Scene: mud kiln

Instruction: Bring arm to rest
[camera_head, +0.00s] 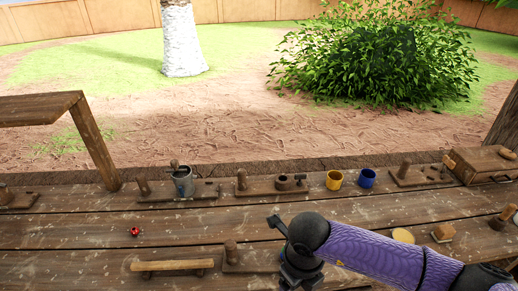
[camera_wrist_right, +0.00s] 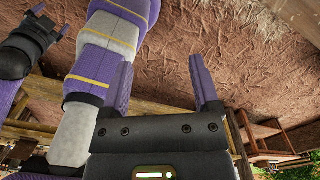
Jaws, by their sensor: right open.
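My right arm (camera_head: 375,251), in a purple sleeve with black joints, reaches in from the lower right of the head view. Its black joint is over the front part of the table, and the fingers cannot be made out there. In the right wrist view my right gripper (camera_wrist_right: 162,88) is open, its two purple fingers wide apart with nothing between them. Purple and white arm links of mine show close beside it at the left.
The wooden table (camera_head: 100,232) holds a metal can (camera_head: 183,181), a yellow cup (camera_head: 334,180), a blue cup (camera_head: 367,178), a wooden box (camera_head: 480,164), a small red item (camera_head: 135,232) and a wooden bar (camera_head: 172,266).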

